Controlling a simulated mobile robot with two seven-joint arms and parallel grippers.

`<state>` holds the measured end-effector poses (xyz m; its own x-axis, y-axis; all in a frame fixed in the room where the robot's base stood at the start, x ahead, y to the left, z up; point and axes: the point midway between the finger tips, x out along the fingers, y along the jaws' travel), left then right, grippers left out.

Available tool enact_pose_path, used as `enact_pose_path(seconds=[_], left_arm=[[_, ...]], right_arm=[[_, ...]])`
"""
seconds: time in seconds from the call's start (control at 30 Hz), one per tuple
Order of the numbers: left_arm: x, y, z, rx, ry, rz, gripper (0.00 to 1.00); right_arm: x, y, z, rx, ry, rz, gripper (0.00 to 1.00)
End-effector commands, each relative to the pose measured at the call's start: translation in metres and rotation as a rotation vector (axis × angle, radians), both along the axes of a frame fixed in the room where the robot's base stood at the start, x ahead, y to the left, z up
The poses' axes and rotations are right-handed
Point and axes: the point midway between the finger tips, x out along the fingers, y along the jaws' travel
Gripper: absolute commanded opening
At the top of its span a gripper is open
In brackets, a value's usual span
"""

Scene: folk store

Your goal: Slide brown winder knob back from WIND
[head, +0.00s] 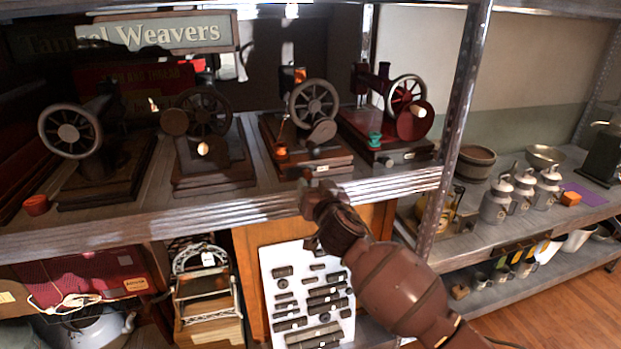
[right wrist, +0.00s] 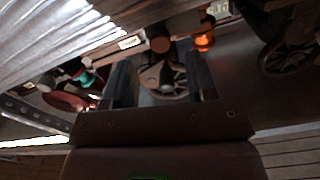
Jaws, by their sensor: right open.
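A sewing machine with a spoked grey wheel (head: 313,103) stands on a brown wooden base on the shelf. A short brown knob (head: 308,172) shows at the front of its base; it looks like the winder knob, and a similar brown cylinder (right wrist: 157,39) shows in the right wrist view. I cannot read any WIND marking. My right gripper (head: 314,190) is at the shelf's front edge, just below the knob. In the right wrist view the gripper (right wrist: 160,78) is open, its dark fingers apart with the wheel (right wrist: 163,80) visible beyond them. Contact with the knob cannot be told. My left gripper is out of view.
A red machine (head: 413,121) with a teal spool (head: 375,140) stands to the right, and two dark machines stand to the left. The metal shelf edge (head: 235,210) and an upright post (head: 455,130) are close to my arm.

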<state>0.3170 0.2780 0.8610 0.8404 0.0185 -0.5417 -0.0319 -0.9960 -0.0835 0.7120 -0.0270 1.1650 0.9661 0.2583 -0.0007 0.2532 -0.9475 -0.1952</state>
Motion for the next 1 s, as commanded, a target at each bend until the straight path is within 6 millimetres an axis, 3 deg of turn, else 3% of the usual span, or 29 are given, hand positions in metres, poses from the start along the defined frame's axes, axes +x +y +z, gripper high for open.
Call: enact_pose_path(seconds=[0.3, 0.73, 1.0], left_arm=[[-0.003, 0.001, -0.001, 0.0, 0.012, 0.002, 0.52], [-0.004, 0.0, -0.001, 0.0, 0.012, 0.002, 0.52], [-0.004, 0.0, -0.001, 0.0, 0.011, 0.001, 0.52]], right_arm=[[0.03, 0.009, 0.001, -0.001, -0.001, 0.001, 0.52], [0.036, 0.01, 0.0, 0.0, -0.001, 0.001, 0.52], [0.036, 0.01, 0.0, 0.0, -0.001, 0.001, 0.12]])
